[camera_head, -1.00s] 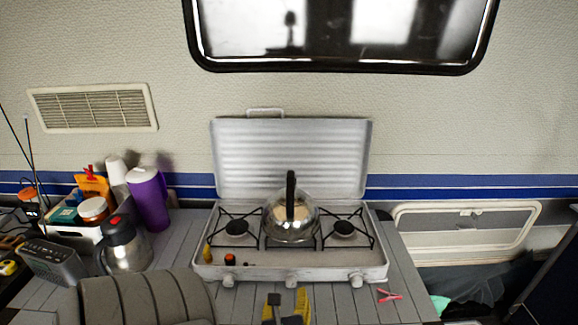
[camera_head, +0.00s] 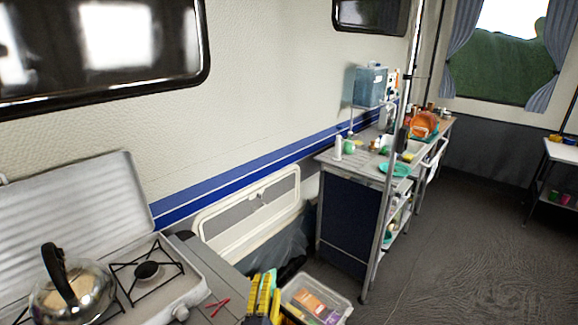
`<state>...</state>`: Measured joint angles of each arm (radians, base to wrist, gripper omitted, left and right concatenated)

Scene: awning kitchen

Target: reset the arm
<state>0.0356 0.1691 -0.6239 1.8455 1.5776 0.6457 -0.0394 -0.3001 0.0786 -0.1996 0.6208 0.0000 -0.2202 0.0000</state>
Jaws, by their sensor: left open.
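My right gripper is not in view. No other object is named by the task.
A small red item (camera_head: 218,307) lies on the worktop. A sink counter (camera_head: 345,168) and open floor (camera_head: 460,240) lie to the right.

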